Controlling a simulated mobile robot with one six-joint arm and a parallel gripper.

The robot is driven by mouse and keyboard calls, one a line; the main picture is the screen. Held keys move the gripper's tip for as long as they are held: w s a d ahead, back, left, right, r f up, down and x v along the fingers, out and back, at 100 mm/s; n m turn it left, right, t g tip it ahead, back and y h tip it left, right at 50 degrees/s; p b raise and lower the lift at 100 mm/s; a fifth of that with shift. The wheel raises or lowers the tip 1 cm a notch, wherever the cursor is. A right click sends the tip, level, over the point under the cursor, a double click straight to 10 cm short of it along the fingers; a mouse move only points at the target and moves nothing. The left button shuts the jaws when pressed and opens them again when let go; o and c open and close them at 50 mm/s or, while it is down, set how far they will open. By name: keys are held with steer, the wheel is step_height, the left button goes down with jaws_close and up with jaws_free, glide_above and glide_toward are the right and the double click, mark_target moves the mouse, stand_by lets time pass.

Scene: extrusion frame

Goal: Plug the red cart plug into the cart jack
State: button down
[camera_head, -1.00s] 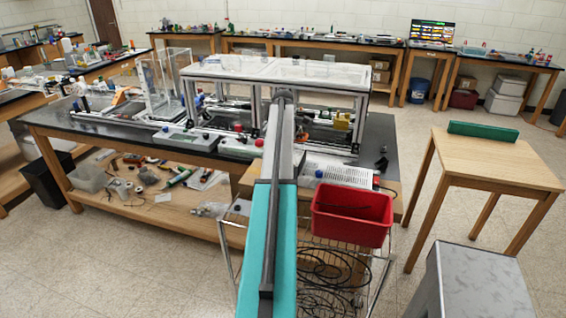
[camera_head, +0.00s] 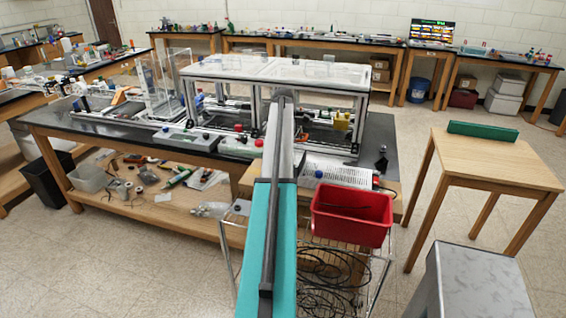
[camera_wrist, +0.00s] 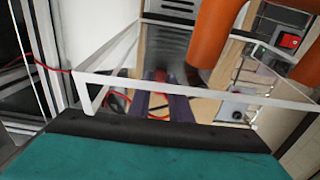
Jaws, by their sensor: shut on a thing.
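My gripper (camera_wrist: 160,98) shows in the wrist view as two dark fingers beyond a teal and black edge. It is shut on a small reddish thing, apparently the red cart plug (camera_wrist: 158,77), mostly hidden and blurred. A thin red cable (camera_wrist: 52,68) comes in from the left, and more red cable shows around the fingers. In the head view my arm hides the gripper and plug. The wire cart (camera_head: 378,268) stands in front of the bench. I cannot make out the cart jack in either view.
A red bin (camera_head: 350,217) sits on the cart, with black cables (camera_head: 325,275) coiled below. A framed enclosure with a clear top (camera_head: 275,68) stands on the dark bench. Two orange cylinders (camera_wrist: 216,38) are close in the wrist view. A wooden table (camera_head: 480,160) stands right, with open floor between.

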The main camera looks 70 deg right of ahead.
steer(key=shift+r+p, duration=1.35)
steer(key=shift+r, duration=1.3)
steer(key=w+a+f+n+b, duration=0.1)
steer(key=w+a+f+b, duration=0.1)
steer(key=w+a, duration=1.5)
steer(key=w+a+f+n+b, duration=0.2)
steer(key=w+a, duration=1.4)
steer(key=a, duration=0.3)
steer(key=w+a+f+n+b, duration=0.1)
steer(key=w+a+f, duration=0.1)
steer(key=a, duration=2)
steer(key=w+a+f+n+b, duration=0.1)
steer(key=a+f+b, duration=0.1)
steer(key=a, duration=2)
steer(key=shift+w+f, duration=0.35)
steer(key=shift+f, duration=0.05)
